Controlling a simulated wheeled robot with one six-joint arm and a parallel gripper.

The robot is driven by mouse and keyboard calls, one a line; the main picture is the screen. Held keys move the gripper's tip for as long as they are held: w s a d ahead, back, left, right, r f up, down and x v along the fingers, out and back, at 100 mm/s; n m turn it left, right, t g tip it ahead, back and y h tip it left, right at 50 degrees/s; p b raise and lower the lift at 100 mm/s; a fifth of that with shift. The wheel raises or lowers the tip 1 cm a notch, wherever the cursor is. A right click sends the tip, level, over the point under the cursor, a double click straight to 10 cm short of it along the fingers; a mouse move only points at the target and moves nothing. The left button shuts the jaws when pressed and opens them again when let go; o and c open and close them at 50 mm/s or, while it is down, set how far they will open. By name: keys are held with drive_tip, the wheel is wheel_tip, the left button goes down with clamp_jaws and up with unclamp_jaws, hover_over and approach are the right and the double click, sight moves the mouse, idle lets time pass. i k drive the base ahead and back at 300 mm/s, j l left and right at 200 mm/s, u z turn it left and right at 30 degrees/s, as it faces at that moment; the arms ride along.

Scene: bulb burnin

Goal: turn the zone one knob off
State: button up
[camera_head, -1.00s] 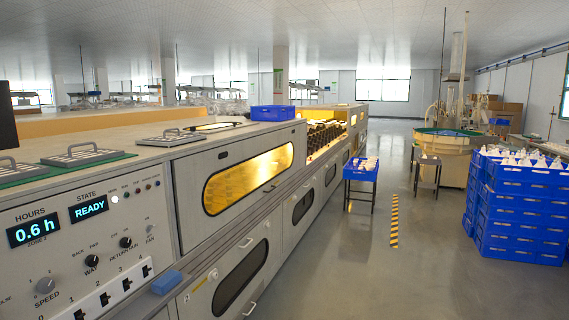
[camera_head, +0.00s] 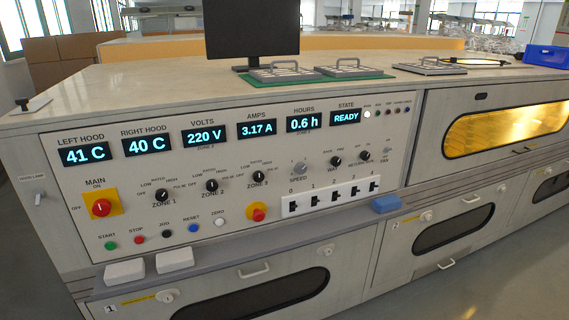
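The zone 1 knob (camera_head: 162,195) is a small black rotary knob on the left half of the grey control panel (camera_head: 330,150). Marks for low, rated, high, pulse and off surround it; its exact pointer direction is too small to tell. The similar zone 2 knob (camera_head: 211,185) and zone 3 knob (camera_head: 258,177) sit to its right. The red main switch (camera_head: 101,208) on a yellow plate is to its left. My gripper is not in view.
Displays above the knobs read 41 C, 40 C, 220 V, 3.17 A, 0.6 h and READY. A red emergency button (camera_head: 257,212) and several small push buttons sit lower. A ledge (camera_head: 225,252) with two white blocks and a blue block (camera_head: 386,204) juts out below.

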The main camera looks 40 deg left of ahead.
sight(161, 194)
drive_tip(key=u, duration=1.55)
